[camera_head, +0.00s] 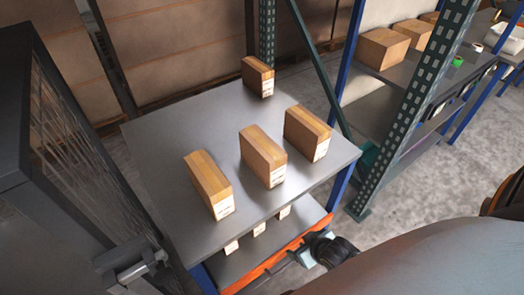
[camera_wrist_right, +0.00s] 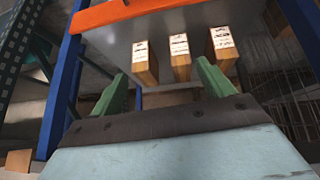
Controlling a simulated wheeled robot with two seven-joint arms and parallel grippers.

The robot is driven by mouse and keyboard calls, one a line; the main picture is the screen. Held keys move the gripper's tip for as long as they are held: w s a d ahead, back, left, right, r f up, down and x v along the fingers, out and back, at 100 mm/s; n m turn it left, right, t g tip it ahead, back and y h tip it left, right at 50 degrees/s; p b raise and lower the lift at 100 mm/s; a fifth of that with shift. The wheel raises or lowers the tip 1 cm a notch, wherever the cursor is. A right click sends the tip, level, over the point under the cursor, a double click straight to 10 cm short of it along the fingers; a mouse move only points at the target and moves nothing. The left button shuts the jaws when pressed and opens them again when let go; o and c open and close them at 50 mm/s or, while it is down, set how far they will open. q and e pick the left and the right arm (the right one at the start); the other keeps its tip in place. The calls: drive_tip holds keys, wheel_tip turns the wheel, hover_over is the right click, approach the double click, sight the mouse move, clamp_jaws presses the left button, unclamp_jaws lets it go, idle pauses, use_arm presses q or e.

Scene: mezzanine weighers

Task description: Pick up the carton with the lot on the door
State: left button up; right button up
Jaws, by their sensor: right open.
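Several brown cartons with white end labels stand upright on a grey upper deck (camera_head: 170,130) in the head view: a left one (camera_head: 205,180), a middle one (camera_head: 258,150), a right one (camera_head: 306,130) and a back one (camera_head: 255,75). On the lower deck (camera_head: 225,265), three label ends (camera_head: 258,229) show beneath the upper deck. My right gripper (camera_head: 286,262) is at the front edge of the lower deck. In the right wrist view, upside down, its green fingers (camera_wrist_right: 161,72) are open and empty, facing three cartons (camera_wrist_right: 180,55), apart from them. Label print is unreadable.
A dark mesh door or cage (camera_head: 75,130) with a latch (camera_head: 135,268) stands at the left; no readable lot shows on it. An orange beam (camera_head: 275,262) edges the lower deck. A green perforated upright (camera_head: 415,100) and a shelf with other cartons (camera_head: 382,47) stand right.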

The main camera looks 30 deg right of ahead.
drive_tip(key=w+r+t+y+p, duration=0.1)
drive_tip(key=w+r+t, duration=0.25)
drive_tip(key=r, duration=1.15)
drive_tip(key=w+r+t+p, duration=0.25)
drive_tip(key=w+r, duration=0.25)
drive_tip(key=r, duration=1.1)
drive_tip(key=b, duration=0.2)
approach(264, 144)
drive_tip(key=w, duration=0.1)
drive_tip(key=w+f, duration=0.1)
drive_tip(key=w, duration=0.1)
drive_tip(key=shift+w+f+t, duration=0.2)
drive_tip(key=shift+f+t, duration=0.05)
drive_tip(key=shift+t, duration=0.15)
drive_tip(key=shift+y, duration=0.3)
drive_tip(key=shift+f+b+x, duration=0.15)
drive_tip(key=shift+b+x, duration=0.05)
drive_tip(key=shift+x, duration=1.25)
drive_tip(key=shift+f+b+x, duration=0.15)
drive_tip(key=shift+x, duration=1.25)
use_arm(q)
drive_tip(key=shift+w+d+r, duration=0.45)
drive_tip(key=shift+d+r, duration=0.25)
use_arm(e)
drive_tip(key=shift+s, duration=0.1)
drive_tip(key=shift+r, duration=0.15)
clamp_jaws()
